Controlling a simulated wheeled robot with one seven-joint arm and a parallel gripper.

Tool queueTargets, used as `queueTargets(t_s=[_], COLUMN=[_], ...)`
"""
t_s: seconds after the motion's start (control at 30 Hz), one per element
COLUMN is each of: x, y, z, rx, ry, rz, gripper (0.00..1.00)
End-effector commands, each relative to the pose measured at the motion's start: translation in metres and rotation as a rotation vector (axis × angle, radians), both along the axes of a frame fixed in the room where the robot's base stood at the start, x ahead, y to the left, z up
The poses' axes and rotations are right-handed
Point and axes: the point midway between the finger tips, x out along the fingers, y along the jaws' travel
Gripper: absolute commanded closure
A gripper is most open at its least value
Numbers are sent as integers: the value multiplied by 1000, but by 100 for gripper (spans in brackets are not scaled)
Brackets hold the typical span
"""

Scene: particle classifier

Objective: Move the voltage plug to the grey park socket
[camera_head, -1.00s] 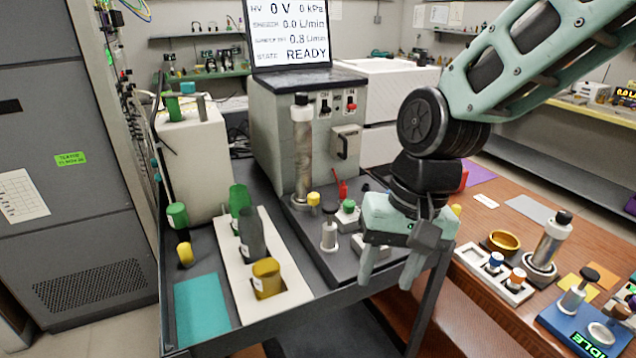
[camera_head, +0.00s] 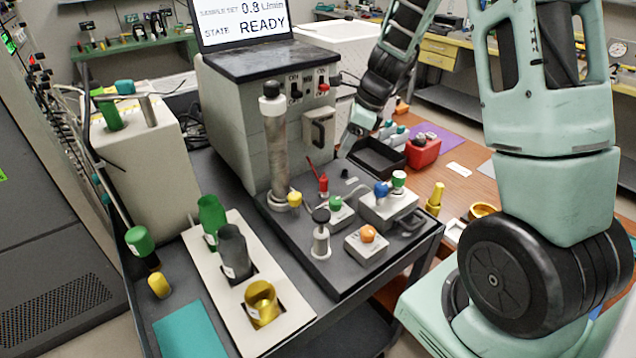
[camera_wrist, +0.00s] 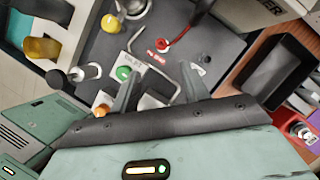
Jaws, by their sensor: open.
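A red plug (camera_head: 323,184) with a thin red lead stands upright on the dark cart deck, in front of the grey instrument; it is probably the voltage plug. It also shows red in the wrist view (camera_wrist: 162,45). A small grey piece (camera_head: 350,180) lies to its right; I cannot tell whether it is the park socket. My gripper (camera_wrist: 160,88) is open, its two fingers apart with nothing seen between them, and the red plug shows beyond the fingertips. In the head view my pale green hand (camera_head: 363,121) is behind and right of the plug; its fingertips are unclear.
Near the plug stand a silver post with a black knob (camera_head: 321,235), a green-knobbed box (camera_head: 338,212), an orange-knobbed box (camera_head: 367,247) and a tall metal cylinder (camera_head: 275,145). A black tray (camera_head: 378,158) and red box (camera_head: 423,152) are to the right.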

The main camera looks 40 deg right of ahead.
Motion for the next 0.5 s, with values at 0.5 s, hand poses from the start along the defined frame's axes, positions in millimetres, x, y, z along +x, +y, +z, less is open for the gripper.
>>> queueTargets(t_s=[0.5], x=[21], y=[23], z=[-75], rx=[-1], ry=[0], rz=[5], gripper=[54])
